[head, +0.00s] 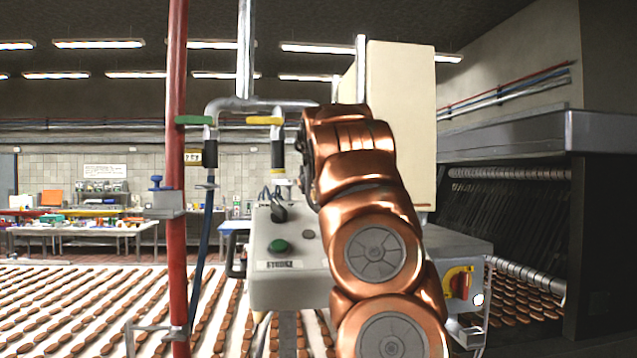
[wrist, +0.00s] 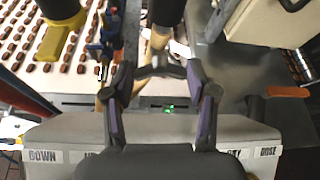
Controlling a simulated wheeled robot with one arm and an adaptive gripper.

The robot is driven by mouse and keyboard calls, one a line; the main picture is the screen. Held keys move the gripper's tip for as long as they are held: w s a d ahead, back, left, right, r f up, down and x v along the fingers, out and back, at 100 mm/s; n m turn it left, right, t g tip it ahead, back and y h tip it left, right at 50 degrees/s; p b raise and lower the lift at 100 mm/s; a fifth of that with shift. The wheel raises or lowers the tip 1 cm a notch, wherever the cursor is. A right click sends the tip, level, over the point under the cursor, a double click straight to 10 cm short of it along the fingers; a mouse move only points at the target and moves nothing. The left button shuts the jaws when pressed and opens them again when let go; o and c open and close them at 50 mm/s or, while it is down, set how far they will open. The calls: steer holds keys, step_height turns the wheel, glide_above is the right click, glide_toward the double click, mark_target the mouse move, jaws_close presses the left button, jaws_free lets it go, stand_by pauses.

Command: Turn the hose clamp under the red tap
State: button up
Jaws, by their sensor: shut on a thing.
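My gripper (wrist: 161,71) has its fingertips closed together in the wrist view on a small dark piece, seemingly the hose clamp (wrist: 159,65), at a tan hose (wrist: 155,46) below a black pipe end. The clamp's angle and screw are too small to tell. In the head view my copper arm covers the clamp and the spot right of the yellow tap (head: 264,120). No red tap shows clearly. An orange-red bar (wrist: 288,91) lies right of the gripper in the wrist view; I cannot tell whether it is the tap's handle.
A green tap (head: 194,120) hangs on the same grey pipe, left of the yellow one. A red upright pipe (head: 177,240) stands at left. A grey control box (head: 275,285) with buttons is just below my gripper. Conveyors with rows of brown cookies (head: 70,310) run behind.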

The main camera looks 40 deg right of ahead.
steer(key=shift+s+d+r+m+t+y, duration=0.2)
steer(key=shift+r+m+t+y, duration=0.15)
steer(key=shift+m, duration=0.35)
steer(key=shift+f, duration=0.1)
steer(key=shift+w, duration=0.1)
steer(key=o, duration=0.9)
steer(key=shift+o, duration=1.2)
steer(key=shift+f, duration=0.15)
steer(key=shift+a, duration=0.1)
steer(key=v, duration=1.2)
